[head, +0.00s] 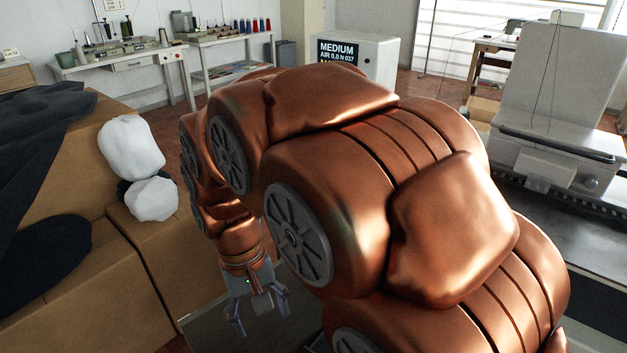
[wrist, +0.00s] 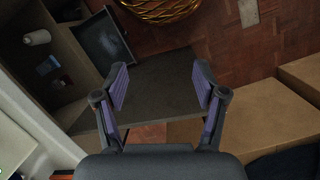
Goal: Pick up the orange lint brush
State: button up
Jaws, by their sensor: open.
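My gripper (head: 261,314) hangs low in front of the cardboard boxes in the head view, its fingers spread. In the wrist view my gripper (wrist: 160,88) is open, with nothing between its purple pads. A dark flat surface lies below and beyond the fingers. I cannot make out the orange lint brush for certain in either view. A tiny orange patch shows on the shelf unit at the left of the wrist view, too small to identify. My copper arm hides much of the middle of the head view.
Cardboard boxes (head: 135,262) with dark cloth (head: 35,160) and white bundles (head: 130,148) stand at left. A white cabinet (head: 383,62) stands behind my arm. The wrist view shows a golden wire basket (wrist: 160,10), a white roll (wrist: 37,38) and open red-brown floor (wrist: 215,35).

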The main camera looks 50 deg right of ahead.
jog(key=w+d+r+m+t+p, duration=0.1)
jog(key=w+d+r+m+p, duration=0.25)
jog(key=w+d, duration=0.6)
jog(key=w+d+r+m+p, duration=0.2)
jog(key=w+d+m, duration=0.2)
jog(key=w+d, duration=0.55)
jog(key=w+d+f+m+p, duration=0.1)
jog(key=w+d+m, duration=0.1)
jog(key=d, duration=0.5)
jog(key=w+d+f+m+t+p, duration=0.1)
jog(key=w+d+m+p, duration=0.1)
jog(key=d, duration=0.6)
jog(key=w+d+f+m+p, duration=0.1)
jog(key=w+d+m, duration=0.2)
jog(key=d, duration=0.4)
jog(key=shift+d+p, duration=0.2)
jog(key=shift+p, duration=0.15)
jog(key=shift+d+f+m, duration=0.1)
jog(key=shift+d+m, duration=0.15)
jog(key=shift+d+f, duration=0.15)
jog(key=shift+f, duration=0.35)
jog(key=shift+w+f+p, duration=0.1)
jog(key=shift+f+p, duration=0.95)
jog(key=shift+f, duration=2.35)
jog(key=c, duration=1.3)
